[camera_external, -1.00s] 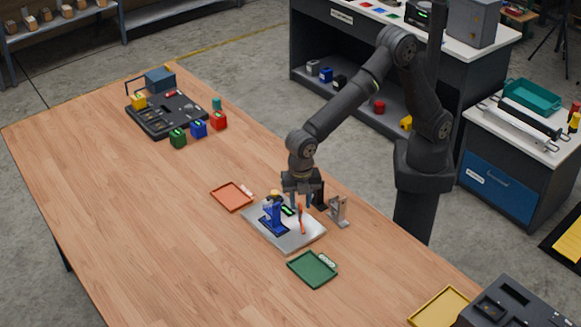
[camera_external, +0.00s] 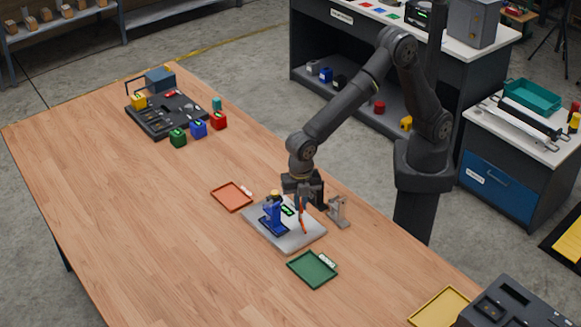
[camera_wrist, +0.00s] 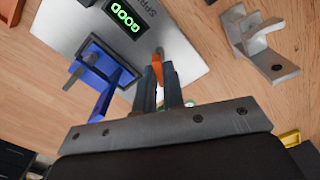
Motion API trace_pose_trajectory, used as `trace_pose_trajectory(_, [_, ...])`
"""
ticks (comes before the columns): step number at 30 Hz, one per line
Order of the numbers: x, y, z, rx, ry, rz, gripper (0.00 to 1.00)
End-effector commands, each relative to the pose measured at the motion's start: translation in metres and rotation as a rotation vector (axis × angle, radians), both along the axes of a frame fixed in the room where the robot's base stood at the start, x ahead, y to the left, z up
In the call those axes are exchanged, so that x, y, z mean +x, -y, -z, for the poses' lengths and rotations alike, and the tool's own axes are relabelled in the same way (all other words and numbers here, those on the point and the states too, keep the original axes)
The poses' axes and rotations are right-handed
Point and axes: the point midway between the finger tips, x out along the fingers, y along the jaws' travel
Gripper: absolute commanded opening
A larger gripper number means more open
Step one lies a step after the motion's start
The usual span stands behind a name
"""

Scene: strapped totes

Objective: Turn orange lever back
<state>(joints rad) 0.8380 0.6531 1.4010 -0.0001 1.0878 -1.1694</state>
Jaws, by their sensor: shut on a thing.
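The orange lever (camera_external: 303,220) stands at the right part of a grey metal plate on the table. My gripper (camera_external: 304,194) is above the plate with its fingers at the lever's upper end. In the wrist view my gripper (camera_wrist: 165,82) is shut on the orange lever (camera_wrist: 168,74), whose tip shows between the fingers. The grey plate (camera_external: 304,242) also carries a blue fixture (camera_external: 272,216) on its left side. A display reading "GOOD" in green (camera_wrist: 124,16) shows in the wrist view. The lever's lower part is hidden there.
A grey metal bracket (camera_external: 338,212) stands close to the plate's right side. An orange tray (camera_external: 231,197) lies to the left and a green tray (camera_external: 312,270) in front. Coloured blocks and a dark tote are farther back left. The left of the table is clear.

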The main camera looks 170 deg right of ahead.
Motion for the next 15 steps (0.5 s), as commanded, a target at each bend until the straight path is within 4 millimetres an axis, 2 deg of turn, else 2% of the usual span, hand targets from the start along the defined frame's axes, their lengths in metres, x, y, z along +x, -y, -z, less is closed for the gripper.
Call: trace_pose_trajectory(15, [0.0002, 0.0002, -0.0008, -0.001, 0.001, -0.329, 0.00])
